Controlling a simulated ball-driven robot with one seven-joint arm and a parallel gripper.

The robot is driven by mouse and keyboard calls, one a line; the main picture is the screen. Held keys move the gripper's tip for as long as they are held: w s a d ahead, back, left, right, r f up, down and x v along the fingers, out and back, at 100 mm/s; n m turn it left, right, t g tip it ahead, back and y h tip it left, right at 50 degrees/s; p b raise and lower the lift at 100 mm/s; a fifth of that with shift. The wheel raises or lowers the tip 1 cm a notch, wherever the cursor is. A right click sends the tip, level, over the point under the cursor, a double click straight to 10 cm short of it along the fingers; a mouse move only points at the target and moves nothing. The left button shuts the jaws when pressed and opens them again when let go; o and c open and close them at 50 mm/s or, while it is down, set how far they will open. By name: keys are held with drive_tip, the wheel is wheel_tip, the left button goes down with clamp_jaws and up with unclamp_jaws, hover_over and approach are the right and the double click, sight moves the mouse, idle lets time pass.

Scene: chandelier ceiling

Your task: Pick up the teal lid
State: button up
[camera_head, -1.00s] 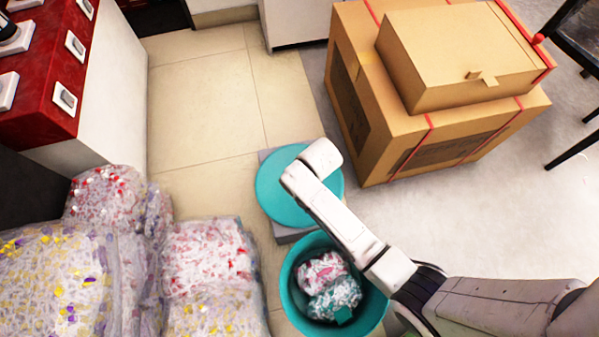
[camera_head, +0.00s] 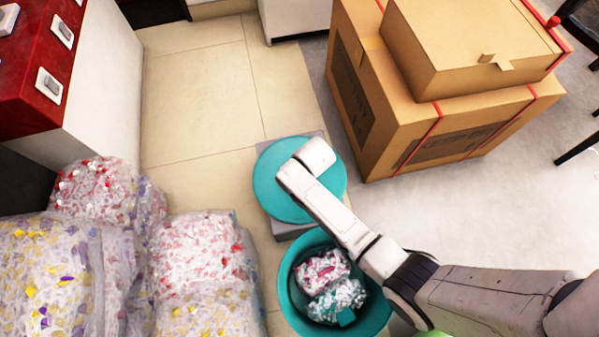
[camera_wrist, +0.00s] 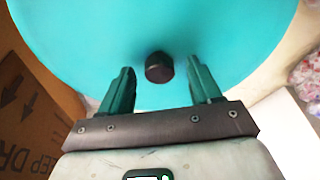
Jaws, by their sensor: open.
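The teal lid (camera_head: 278,190) is a round disc lying on a grey block (camera_head: 287,232) in the head view, partly covered by my arm. In the wrist view the lid (camera_wrist: 90,30) fills most of the picture, with a dark round knob (camera_wrist: 159,67) on it. My gripper (camera_wrist: 160,85) is open and empty, its two green fingers to either side of the knob's line. The knob appears between the fingertips or just beyond them; the depth is hard to tell. In the head view my arm hides the fingers and knob.
A teal bin (camera_head: 290,300) with wrapped bundles (camera_head: 330,290) stands just in front of the lid. Large cardboard boxes (camera_head: 400,130) stand at right. Clear plastic bags of coloured scraps (camera_head: 200,265) are piled at left. Tiled floor (camera_head: 200,100) behind the lid is clear.

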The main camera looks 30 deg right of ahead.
drive_tip(key=shift+c, duration=0.4)
clamp_jaws()
